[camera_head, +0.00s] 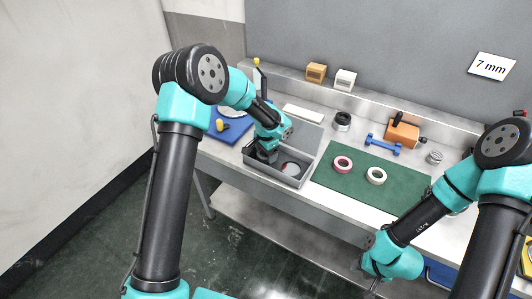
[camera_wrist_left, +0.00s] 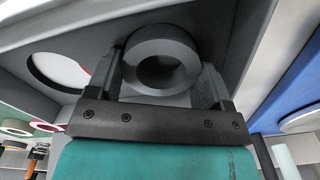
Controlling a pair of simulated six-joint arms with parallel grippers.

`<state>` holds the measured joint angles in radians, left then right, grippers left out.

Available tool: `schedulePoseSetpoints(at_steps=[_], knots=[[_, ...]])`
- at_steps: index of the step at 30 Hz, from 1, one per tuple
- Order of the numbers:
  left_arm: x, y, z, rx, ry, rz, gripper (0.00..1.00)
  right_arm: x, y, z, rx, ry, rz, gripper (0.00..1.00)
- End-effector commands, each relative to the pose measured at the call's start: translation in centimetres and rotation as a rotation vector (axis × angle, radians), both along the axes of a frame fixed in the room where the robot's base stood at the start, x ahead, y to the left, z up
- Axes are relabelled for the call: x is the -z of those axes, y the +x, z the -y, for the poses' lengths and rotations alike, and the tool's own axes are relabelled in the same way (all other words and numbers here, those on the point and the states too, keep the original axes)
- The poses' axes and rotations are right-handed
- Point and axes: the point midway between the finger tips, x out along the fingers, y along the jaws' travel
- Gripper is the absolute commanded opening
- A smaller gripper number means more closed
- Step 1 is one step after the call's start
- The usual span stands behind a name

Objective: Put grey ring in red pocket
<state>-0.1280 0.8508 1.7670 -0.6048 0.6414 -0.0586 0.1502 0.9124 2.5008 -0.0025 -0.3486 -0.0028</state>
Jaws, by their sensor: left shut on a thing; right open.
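The grey ring (camera_wrist_left: 160,46) is between the two fingers of my left gripper (camera_wrist_left: 160,75) in the left wrist view. In the head view this gripper (camera_head: 266,156) points down into the left part of an open grey box (camera_head: 297,185), and the ring is hard to make out there. The red pocket, a pale round recess with a red edge (camera_head: 290,168), is in the box to the right of the gripper. The pocket also shows in the left wrist view (camera_wrist_left: 60,72), left of the ring and apart from it. My right gripper (camera_head: 374,284) is open, low in front of the bench.
Right of the box, a green mat (camera_head: 330,183) bears a pink ring (camera_head: 336,162) and a cream ring (camera_head: 368,176). A blue board (camera_head: 235,134) lies left of the box. Behind are a blue dumbbell-shaped tool (camera_head: 382,145), an orange block (camera_head: 403,134) and a dark ring stack (camera_head: 342,123).

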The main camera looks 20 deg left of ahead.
Motion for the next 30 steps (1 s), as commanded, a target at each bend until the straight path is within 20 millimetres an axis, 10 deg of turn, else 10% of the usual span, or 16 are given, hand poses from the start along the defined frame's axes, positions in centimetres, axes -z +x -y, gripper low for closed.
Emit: schedulePoseSetpoints(at_steps=[7, 8, 15, 30], knots=[[2.0, -0.7, -0.1, -0.001, 0.000, -0.026, 0.46, 0.0, 0.0, 0.0, 0.000, 0.000, 0.000, 0.43], [2.1, -0.8, -0.1, 0.000, 0.000, -0.026, 0.77, 0.0, 0.0, 0.0, 0.000, 0.000, 0.000, 0.43], [2.1, -0.8, -0.1, -0.003, -0.001, -0.028, 0.99, 0.0, 0.0, 0.0, 0.000, 0.000, 0.000, 0.43], [-0.3, -0.8, 0.0, -0.001, 0.000, -0.028, 0.99, 0.0, 0.0, 0.0, 0.000, 0.000, 0.000, 0.43]])
